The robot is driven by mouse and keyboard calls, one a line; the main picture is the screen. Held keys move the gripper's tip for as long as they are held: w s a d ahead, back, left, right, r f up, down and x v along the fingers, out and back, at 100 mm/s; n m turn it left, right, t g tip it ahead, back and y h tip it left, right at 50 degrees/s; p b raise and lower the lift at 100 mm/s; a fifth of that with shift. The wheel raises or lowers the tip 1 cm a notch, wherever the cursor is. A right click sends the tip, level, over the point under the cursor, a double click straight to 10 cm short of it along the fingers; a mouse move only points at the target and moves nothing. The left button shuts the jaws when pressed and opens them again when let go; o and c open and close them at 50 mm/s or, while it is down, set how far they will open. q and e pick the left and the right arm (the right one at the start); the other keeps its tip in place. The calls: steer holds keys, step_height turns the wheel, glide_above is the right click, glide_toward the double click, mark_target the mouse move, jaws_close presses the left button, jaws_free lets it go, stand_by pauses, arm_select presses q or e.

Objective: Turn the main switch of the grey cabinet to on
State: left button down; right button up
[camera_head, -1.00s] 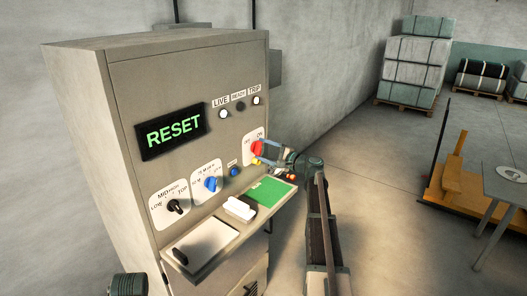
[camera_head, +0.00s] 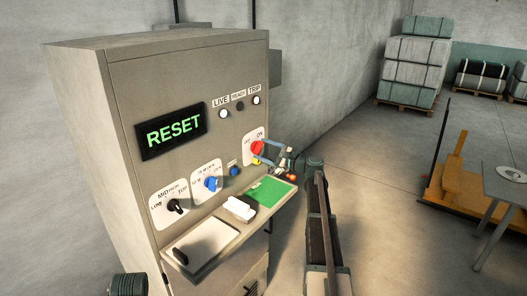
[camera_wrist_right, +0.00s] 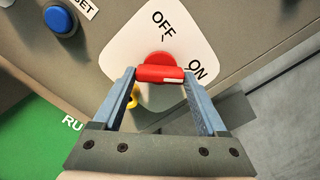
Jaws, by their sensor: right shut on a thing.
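The grey cabinet (camera_head: 190,70) stands at the left in the head view. Its main switch is a red handle (camera_head: 257,148) on a white plate marked OFF and ON. In the right wrist view the red handle (camera_wrist_right: 160,73) lies between the fingertips of my right gripper (camera_wrist_right: 158,78), which is shut on it. A white mark shows on the handle's right part, on the side of the ON label; the exact setting is hard to tell. In the head view my right gripper (camera_head: 264,152) reaches the switch from the right. My left gripper is not in view.
A green display (camera_head: 174,132) reads RESET. A blue button (camera_head: 234,171), a blue knob (camera_head: 212,183) and a black knob (camera_head: 175,206) sit on the panel. A shelf (camera_head: 187,264) juts out below, close under my right gripper.

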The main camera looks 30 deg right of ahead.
steer(key=o, duration=1.3)
steer(key=shift+s, duration=0.1)
steer(key=v, duration=1.3)
steer(key=shift+s+d+f, duration=0.1)
steer(key=shift+s+d, duration=0.1)
steer(key=shift+s, duration=0.15)
